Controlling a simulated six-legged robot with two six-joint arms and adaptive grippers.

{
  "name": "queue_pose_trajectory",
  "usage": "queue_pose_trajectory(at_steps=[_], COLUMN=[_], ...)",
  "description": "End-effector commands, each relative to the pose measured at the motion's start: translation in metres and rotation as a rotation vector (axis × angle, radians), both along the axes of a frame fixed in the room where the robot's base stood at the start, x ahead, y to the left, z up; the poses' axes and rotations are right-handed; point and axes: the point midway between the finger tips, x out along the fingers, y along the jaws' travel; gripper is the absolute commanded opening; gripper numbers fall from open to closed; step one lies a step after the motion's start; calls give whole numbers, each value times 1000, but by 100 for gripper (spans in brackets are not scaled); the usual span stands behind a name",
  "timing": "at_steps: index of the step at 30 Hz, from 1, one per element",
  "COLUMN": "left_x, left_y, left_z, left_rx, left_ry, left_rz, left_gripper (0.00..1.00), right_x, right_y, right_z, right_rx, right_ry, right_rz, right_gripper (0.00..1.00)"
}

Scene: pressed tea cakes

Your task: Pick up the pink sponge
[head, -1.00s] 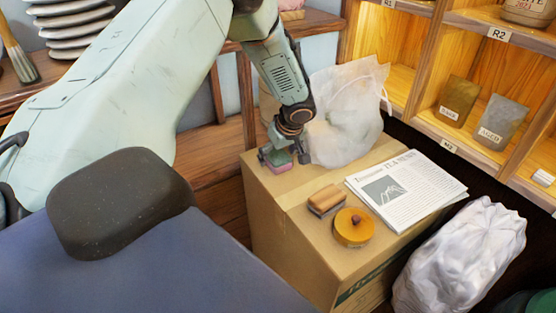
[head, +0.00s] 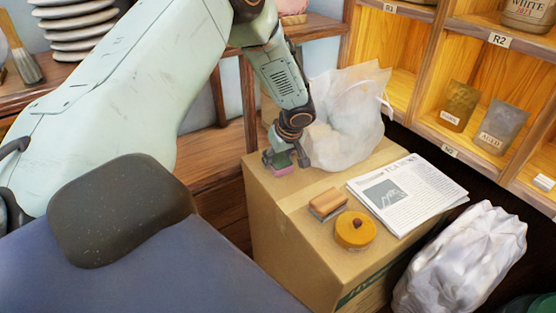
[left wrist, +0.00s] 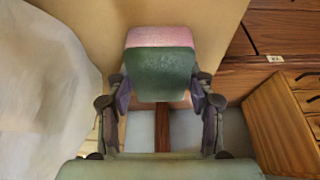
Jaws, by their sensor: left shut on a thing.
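The pink sponge (head: 284,169), pink with a dark green side, is between the fingers of my left gripper (head: 287,160), over the left back part of the cardboard box. In the left wrist view the sponge (left wrist: 160,38) shows its green face toward the camera and a pink strip along the top. My left gripper (left wrist: 160,98) is shut on it, with one finger at each side. Whether the sponge still touches the box top cannot be told. My right gripper is not in view.
The cardboard box (head: 272,217) also bears a white cloth bag (head: 345,130) close beside the gripper, a wooden-backed brush (head: 328,203), a round yellow tin (head: 355,230) and a newspaper (head: 407,195). Wooden shelves (head: 465,50) stand at right. A white sack (head: 462,258) lies front right.

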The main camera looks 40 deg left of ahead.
Motion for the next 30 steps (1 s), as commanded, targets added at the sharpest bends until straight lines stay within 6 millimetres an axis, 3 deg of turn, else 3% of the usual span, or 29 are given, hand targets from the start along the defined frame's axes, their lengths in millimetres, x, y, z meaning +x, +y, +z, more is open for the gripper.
queue_pose_trajectory(at_steps=[5,12,18,30], left_x=[1,1,0,0], left_y=[-1,-1,-1,-1], left_z=[17,66,93,100], left_rx=[-2,-2,-1,-1], left_ry=[-3,-4,-2,1], left_rz=[0,0,-1,-1], left_gripper=[43,43,43,43], right_x=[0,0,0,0], right_y=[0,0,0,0], right_z=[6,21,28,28], right_rx=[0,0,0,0], right_ry=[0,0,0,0], right_rz=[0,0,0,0], right_gripper=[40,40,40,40])
